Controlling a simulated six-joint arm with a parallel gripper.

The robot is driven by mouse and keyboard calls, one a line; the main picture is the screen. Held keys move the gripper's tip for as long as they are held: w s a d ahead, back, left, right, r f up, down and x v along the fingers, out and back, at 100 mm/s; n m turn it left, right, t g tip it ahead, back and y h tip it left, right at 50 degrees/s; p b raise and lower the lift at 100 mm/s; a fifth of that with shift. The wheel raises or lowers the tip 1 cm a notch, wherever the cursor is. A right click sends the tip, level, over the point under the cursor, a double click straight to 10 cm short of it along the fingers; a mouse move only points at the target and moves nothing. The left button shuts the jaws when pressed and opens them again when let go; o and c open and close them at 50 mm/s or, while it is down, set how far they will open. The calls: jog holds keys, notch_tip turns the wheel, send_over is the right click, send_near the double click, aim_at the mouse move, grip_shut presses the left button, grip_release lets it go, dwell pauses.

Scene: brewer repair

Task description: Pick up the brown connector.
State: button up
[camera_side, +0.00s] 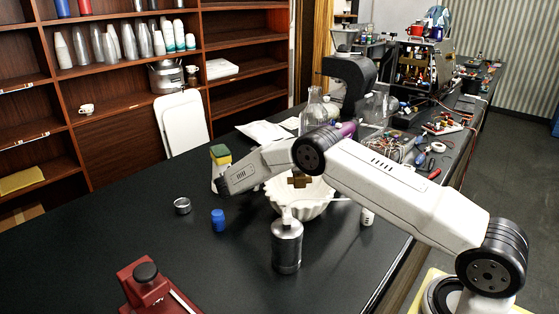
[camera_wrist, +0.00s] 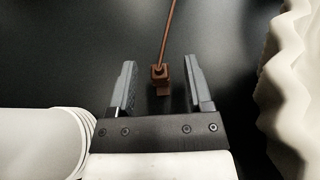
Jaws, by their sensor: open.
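The brown connector (camera_wrist: 161,73) shows in the wrist view as a small block with a thin brown cable running up from it. It lies against a black surface, between the two grey fingers of my gripper (camera_wrist: 159,63). Both fingers are apart from it, with dark gaps on each side. The gap looks smaller on the right. How far below the fingers the connector is, I cannot tell. In the side view, my arm reaches over the bench, and I cannot make out the fingers or the connector there.
A white fluted bowl (camera_side: 290,206) stands close to the gripper, at the right edge of the wrist view (camera_wrist: 292,95). A white rounded object (camera_wrist: 40,142) is at lower left there. A steel bottle (camera_side: 287,248), blue cap (camera_side: 218,220) and red-based device (camera_side: 147,292) stand on the black bench (camera_side: 90,235).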

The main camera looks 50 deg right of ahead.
dwell(0.4)
grip_shut()
notch_tip(320, 180, up, 10)
dwell(0.9)
dwell(0.4)
